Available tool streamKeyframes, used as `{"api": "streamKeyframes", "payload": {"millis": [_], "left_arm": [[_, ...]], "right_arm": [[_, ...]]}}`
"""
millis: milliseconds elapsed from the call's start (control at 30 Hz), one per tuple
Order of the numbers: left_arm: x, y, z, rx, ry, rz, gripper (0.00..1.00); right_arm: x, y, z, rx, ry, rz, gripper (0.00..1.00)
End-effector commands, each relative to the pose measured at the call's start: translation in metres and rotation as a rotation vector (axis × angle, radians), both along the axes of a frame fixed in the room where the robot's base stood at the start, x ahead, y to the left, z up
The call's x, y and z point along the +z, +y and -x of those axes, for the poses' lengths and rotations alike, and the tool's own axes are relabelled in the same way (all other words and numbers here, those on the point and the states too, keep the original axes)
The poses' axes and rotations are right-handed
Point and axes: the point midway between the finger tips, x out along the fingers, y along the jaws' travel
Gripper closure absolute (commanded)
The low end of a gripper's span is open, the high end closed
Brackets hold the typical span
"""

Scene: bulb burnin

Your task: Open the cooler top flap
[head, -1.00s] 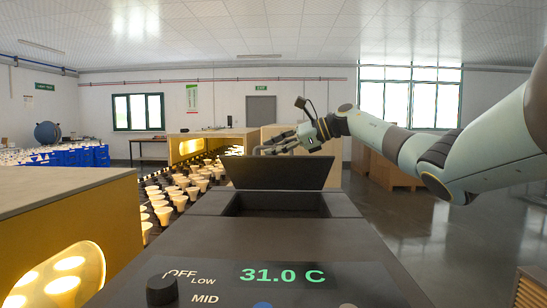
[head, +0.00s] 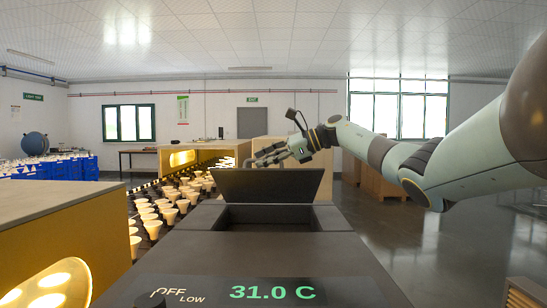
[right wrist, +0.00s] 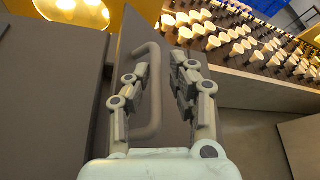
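The cooler (head: 200,245) is a dark box with a green "31.0 C" display. Its top flap (head: 270,187) stands raised behind the dark rectangular opening (head: 268,216). My right gripper (head: 266,155) is at the flap's upper edge, behind it, with the fingertips partly hidden. In the right wrist view the flap (right wrist: 170,125) shows a bar handle (right wrist: 155,92) between the two fingers of my right gripper (right wrist: 158,75). The fingers are apart, with a gap to the handle on the right; the left finger is close to or touching it. My left gripper is not in view.
A conveyor with rows of glowing bulbs (head: 170,208) runs along the cooler's left. A yellow-sided cabinet (head: 90,235) stands at front left, blue crates (head: 60,167) at far left. Cardboard boxes (head: 380,178) stand beyond the right arm. Floor at the right is clear.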

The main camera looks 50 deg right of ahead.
Motion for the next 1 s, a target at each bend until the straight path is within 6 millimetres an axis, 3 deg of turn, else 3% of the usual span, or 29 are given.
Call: {"api": "streamKeyframes", "payload": {"millis": [500,700,1000], "left_arm": [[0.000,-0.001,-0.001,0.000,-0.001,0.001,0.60],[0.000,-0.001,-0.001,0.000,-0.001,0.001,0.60],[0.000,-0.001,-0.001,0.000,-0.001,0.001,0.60]], "right_arm": [[0.035,-0.047,0.082,-0.003,0.007,0.005,0.79],[0.042,-0.053,0.094,0.000,0.003,0.002,0.79],[0.043,-0.054,0.095,0.000,0.000,0.000,0.79]]}}
